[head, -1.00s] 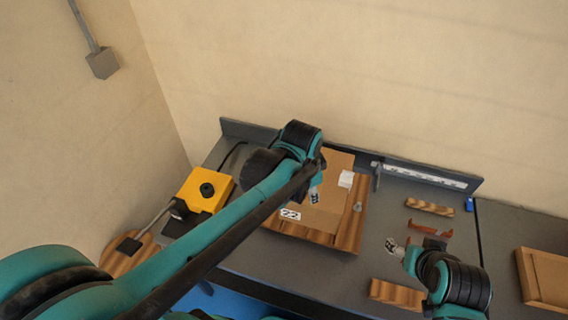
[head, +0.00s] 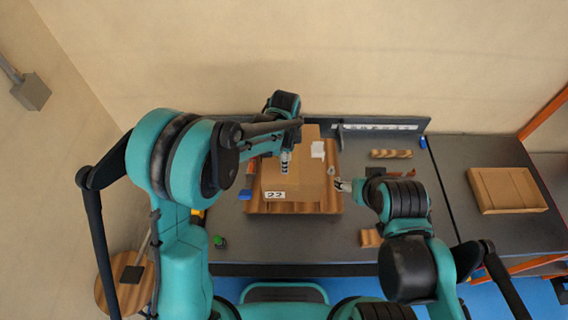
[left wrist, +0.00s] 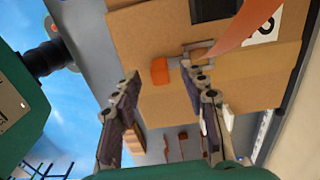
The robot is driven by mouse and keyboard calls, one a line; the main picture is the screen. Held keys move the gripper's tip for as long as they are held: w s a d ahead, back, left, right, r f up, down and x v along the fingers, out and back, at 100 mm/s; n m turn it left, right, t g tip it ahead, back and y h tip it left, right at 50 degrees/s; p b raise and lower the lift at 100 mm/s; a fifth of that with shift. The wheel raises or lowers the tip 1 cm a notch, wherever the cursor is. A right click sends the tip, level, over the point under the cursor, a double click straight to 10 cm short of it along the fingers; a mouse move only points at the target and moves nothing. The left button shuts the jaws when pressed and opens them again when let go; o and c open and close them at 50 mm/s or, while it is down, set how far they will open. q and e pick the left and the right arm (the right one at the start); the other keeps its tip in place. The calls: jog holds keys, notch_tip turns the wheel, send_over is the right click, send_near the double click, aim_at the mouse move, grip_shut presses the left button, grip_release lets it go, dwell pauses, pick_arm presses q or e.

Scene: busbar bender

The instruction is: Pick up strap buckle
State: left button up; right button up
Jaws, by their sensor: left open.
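A cardboard box (head: 295,195) lies on a wooden board (head: 335,200) on the grey bench. In the left wrist view, a small brownish frame, which looks like the strap buckle (left wrist: 199,49), lies against the box, next to a small orange block (left wrist: 160,71). A broad orange strip (left wrist: 245,32) runs beside it. My left gripper (head: 285,160) is above the box; in the left wrist view it (left wrist: 160,77) is open, one finger overlapping the buckle's near side. I see nothing held. My right gripper (head: 342,185) is at the box's right side; its jaws are too small to judge.
A striped wooden block (head: 390,154) lies at the back right of the bench, another (head: 371,238) at the front. A round wooden stool (head: 112,285) stands at the lower left.

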pick_arm(q)
notch_tip(320, 180, down, 2)
jog(key=shift+f, duration=0.1)
jog(key=shift+c, duration=0.4)
grip_shut()
